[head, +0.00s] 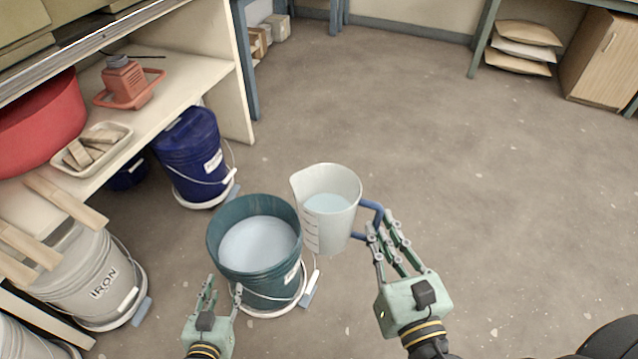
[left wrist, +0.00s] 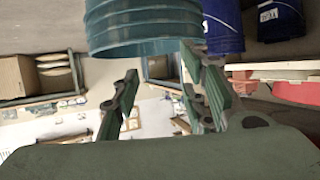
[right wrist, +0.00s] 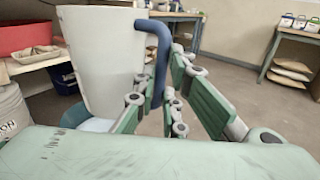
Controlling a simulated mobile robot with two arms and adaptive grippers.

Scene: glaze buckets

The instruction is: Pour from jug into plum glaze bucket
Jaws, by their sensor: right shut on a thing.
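A translucent white jug (head: 335,225) with a blue handle (head: 371,213) holds pale bluish liquid and looks about upright. My right gripper (head: 386,232) is shut on the handle; the jug and handle also show in the right wrist view (right wrist: 103,60). A teal bucket (head: 227,262) full of pale liquid stands just left of the jug. Its label is too small to read, and no bucket is readable as plum. My left gripper (head: 224,285) is open and empty at the teal bucket's near side. The bucket's wall fills the upper middle of the left wrist view (left wrist: 145,28).
A dark blue bucket (head: 183,150) stands behind, and a whitish bucket marked IRON (head: 85,275) at left. A shelf bench (head: 165,95) on the left holds a red tub (head: 40,115) and a tray of blocks (head: 118,130). The floor to the right is clear.

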